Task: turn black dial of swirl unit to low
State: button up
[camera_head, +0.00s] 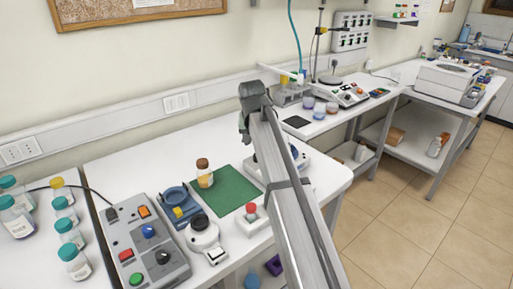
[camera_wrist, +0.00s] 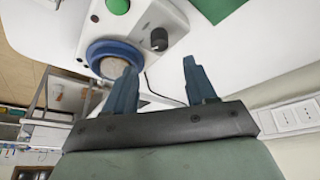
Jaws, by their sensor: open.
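The swirl unit, a white body (camera_wrist: 150,18) with a blue ring (camera_wrist: 110,52), a green button (camera_wrist: 118,6) and a black dial (camera_wrist: 159,39), shows at the top of the wrist view. In the head view a white unit (camera_head: 301,158) partly hidden behind my arm appears to be the same one. My gripper (camera_wrist: 159,66) is open and empty. Its two fingers point toward the unit, the left one overlapping the blue ring in the picture. The dial appears between and beyond the fingertips, apart from them.
A green mat (camera_head: 225,192) with a brown-capped bottle (camera_head: 204,176) lies left of my arm. A grey control box (camera_head: 133,238) and a white device with a dark top (camera_head: 203,236) stand nearer. Capped bottles (camera_head: 73,262) line the left. A wall socket (camera_wrist: 297,115) is at the wrist view's right.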

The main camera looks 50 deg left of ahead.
jog(key=shift+v, duration=2.65)
